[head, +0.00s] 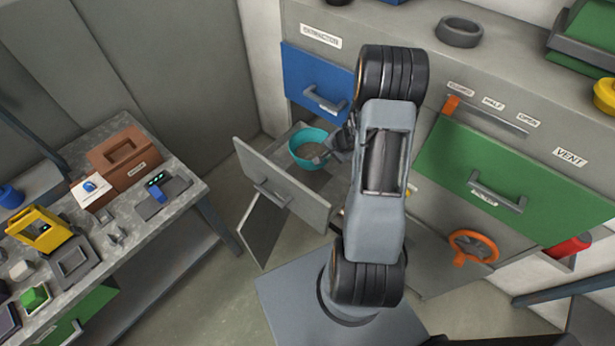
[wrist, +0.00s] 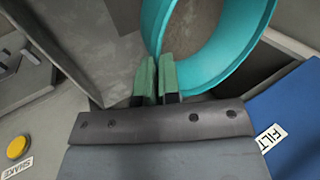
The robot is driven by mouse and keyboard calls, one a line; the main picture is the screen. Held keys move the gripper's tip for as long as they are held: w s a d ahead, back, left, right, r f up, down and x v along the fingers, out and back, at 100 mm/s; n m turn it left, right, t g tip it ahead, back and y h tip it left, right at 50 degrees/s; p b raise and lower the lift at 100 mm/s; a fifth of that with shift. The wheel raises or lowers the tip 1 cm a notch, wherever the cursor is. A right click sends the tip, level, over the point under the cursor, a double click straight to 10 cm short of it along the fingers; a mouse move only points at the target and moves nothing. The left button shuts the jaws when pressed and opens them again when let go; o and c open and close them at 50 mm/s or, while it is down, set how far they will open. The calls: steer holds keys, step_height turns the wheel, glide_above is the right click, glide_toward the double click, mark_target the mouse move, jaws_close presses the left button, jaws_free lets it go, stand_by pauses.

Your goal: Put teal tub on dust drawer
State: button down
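The teal tub (head: 308,146) is a round, open bowl-like tub. In the head view it shows over the inside of the pulled-out grey drawer (head: 282,186); whether it rests there or hangs just above I cannot tell. The grey drawer's front label is not readable. My gripper (head: 334,150) is at the tub's right side, partly hidden by my arm. In the wrist view the green fingertips (wrist: 157,78) are close together at the rim of the teal tub (wrist: 230,55), apparently pinching its wall with a thin gap between them.
A blue drawer front (head: 316,84) is above and behind the tub, close to my gripper. A green drawer front (head: 510,185) and an orange wheel (head: 473,246) are on the right. A cluttered workbench (head: 170,205) stands at left. Open floor lies between the bench and drawer.

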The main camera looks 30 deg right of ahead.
steer(key=shift+s+a+f+n+g+y+b, duration=0.15)
steer(key=shift+f+n+b, duration=0.4)
steer(key=shift+f, duration=1.05)
steer(key=shift+w+f+n+g+y+b, duration=0.1)
steer(key=shift+f+n+y+b, duration=0.15)
steer(key=shift+f+b, duration=0.95)
steer(key=shift+s+a+f+n+g+y+b, duration=0.1)
steer(key=shift+f+n+y+b, duration=0.25)
steer(key=shift+f, duration=1.6)
steer(key=shift+f, duration=0.25)
steer(key=shift+f+h, duration=0.15)
steer(key=shift+h, duration=0.1)
steer(key=c, duration=1.3)
jaws_free()
